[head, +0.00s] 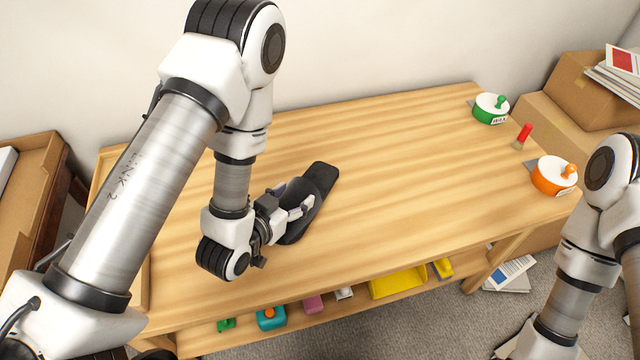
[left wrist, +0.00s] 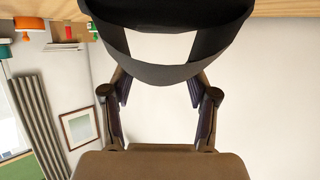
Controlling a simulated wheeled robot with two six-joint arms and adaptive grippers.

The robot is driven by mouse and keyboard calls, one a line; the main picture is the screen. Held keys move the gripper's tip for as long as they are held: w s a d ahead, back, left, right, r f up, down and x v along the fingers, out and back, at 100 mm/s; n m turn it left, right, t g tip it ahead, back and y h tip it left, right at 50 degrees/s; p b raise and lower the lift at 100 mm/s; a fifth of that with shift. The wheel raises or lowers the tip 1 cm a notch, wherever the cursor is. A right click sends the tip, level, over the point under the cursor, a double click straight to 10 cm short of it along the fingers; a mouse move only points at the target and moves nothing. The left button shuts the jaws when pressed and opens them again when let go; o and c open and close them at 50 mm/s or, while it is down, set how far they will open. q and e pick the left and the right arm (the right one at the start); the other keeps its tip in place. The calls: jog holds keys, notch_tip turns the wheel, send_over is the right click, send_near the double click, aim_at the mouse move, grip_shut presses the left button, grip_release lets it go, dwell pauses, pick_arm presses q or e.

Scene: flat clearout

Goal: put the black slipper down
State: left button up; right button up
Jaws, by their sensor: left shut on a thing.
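The black slipper (head: 318,187) is over the left half of the wooden table (head: 420,170), with its toe end toward my left gripper (head: 300,212). My left gripper is shut on the slipper. In the left wrist view the slipper (left wrist: 165,74) fills the top middle between the two fingers (left wrist: 160,100), with its strap opening showing. I cannot tell whether its sole touches the table top. My right arm shows at the right edge of the head view, but its gripper is not clearly seen.
A lower shelf holds a yellow tray (head: 398,284), a teal block (head: 270,318) and other small things. Cardboard boxes (head: 570,105) stand beyond the right end. The table's middle is clear.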

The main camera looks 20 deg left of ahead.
aim_at(316, 177)
pick_arm(q)
jog(key=b+x, duration=0.1)
jog(key=x, duration=0.2)
jog(key=shift+a+f+b, duration=0.1)
jog(key=shift+f+b, duration=0.15)
jog(key=shift+b, duration=0.15)
jog(key=w, duration=0.2)
jog(key=w+p, duration=0.1)
jog(key=w, duration=0.2)
jog(key=w+d+p, duration=0.1)
jog(key=w, duration=0.2)
jog(key=shift+d+r, duration=0.1)
jog(key=shift+r, duration=0.15)
jog(key=f, duration=0.2)
jog(key=w+f+p, duration=0.1)
jog(key=f, duration=0.1)
jog(key=shift+s, duration=0.1)
pick_arm(e)
jog(key=shift+w+f, duration=0.55)
jog(key=shift+w, duration=0.05)
pick_arm(q)
jog(key=shift+f, duration=0.1)
jog(key=o, duration=1.3)
pick_arm(e)
jog(key=shift+f, duration=0.15)
